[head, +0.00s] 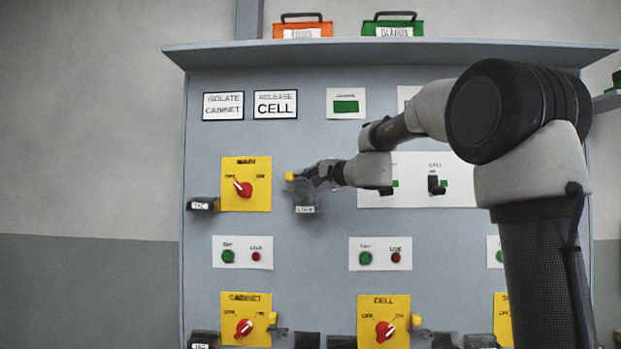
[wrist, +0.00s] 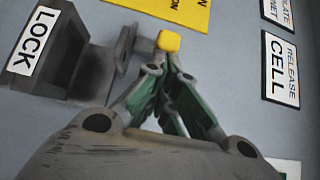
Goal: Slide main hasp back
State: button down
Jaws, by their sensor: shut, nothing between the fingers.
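The main hasp shows in the wrist view as a grey metal plate (wrist: 122,52) with a yellow knob (wrist: 168,41). In the head view its yellow knob (head: 289,177) is right of the yellow MAIN plate (head: 260,202), which carries a red rotary switch (head: 243,189). My gripper (head: 310,173) is at the knob's right side. In the wrist view my gripper's fingertips (wrist: 163,64) are together with nothing between them, just below the knob. Whether they touch it I cannot tell. My gripper hides part of the hasp in the head view.
A grey holder labelled LOCK (head: 305,198) sits just below my gripper; it is left of the fingers in the wrist view (wrist: 75,60). A dark tag holder (head: 203,204) is at the MAIN plate's lower left. CABINET (head: 232,309) and CELL (head: 372,309) plates are lower down.

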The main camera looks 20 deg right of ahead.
aim_at(289, 176)
jog(key=a, duration=0.1)
jog(key=w+a, duration=0.1)
jog(key=a, duration=0.3)
jog(key=shift+w+a, duration=0.15)
jog(key=shift+w, duration=0.15)
